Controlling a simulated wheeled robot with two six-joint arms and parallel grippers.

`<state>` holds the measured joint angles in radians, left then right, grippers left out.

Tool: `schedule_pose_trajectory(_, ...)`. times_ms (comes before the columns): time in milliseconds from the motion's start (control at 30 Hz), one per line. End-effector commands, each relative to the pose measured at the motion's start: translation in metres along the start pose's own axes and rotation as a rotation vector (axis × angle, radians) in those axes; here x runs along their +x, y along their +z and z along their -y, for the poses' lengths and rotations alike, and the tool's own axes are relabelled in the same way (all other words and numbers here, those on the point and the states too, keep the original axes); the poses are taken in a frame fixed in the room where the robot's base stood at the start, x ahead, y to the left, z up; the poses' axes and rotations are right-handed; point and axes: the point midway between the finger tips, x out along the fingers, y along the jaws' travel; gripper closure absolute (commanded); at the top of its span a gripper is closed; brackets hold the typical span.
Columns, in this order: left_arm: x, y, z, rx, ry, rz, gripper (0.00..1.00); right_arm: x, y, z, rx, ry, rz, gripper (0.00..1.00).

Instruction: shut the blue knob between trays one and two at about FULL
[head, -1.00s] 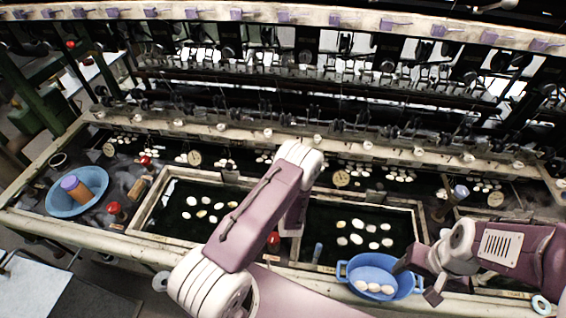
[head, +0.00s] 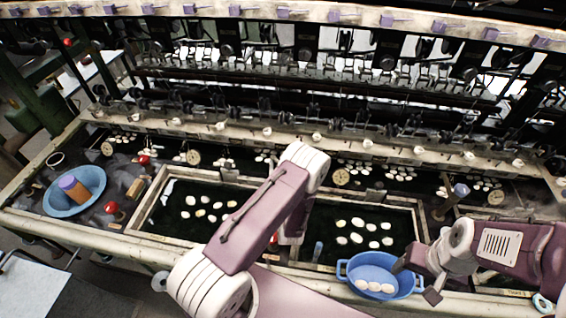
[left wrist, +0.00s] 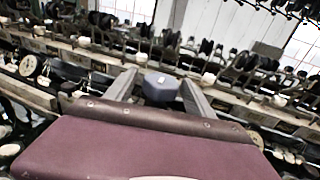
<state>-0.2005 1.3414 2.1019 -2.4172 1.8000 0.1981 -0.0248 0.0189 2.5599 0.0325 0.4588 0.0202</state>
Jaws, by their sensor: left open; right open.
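A dark blue, faceted knob (left wrist: 161,88) with a small pale mark on top stands between the fingers of my open left gripper (left wrist: 158,92) in the left wrist view. Whether the fingers touch it I cannot tell. In the head view my left arm covers this gripper and most of the divider between the two framed trays, the left tray (head: 150,205) and the right tray (head: 385,201). A small blue upright piece (head: 317,252) shows just right of the arm. My right gripper (head: 418,281) is open at the right side of a blue basin.
The blue basin (head: 345,270) holds several white cocoons on the front edge. A red knob (head: 273,239) shows beside my left arm. Another blue-grey knob (head: 460,190) stands at right. A round blue bowl (head: 58,205) sits far left. Reeling machinery runs along the back.

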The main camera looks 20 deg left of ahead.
Motion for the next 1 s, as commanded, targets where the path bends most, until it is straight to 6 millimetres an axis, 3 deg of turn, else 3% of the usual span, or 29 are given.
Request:
schedule_pose_trajectory(100, -0.028, -0.005, 0.002, 0.002, -0.007, -0.002, 0.38, 0.012, 0.001, 0.0, 0.0, 0.0, 0.0, 0.38)
schedule_pose_trajectory(300, -0.059, -0.002, 0.001, 0.001, -0.004, -0.001, 0.38, 0.019, 0.002, 0.0, 0.0, 0.0, 0.0, 0.38)
schedule_pose_trajectory(1000, -0.063, 0.0, 0.0, -0.001, -0.001, 0.001, 0.38, 0.019, 0.002, 0.0, 0.0, 0.0, 0.0, 0.38)
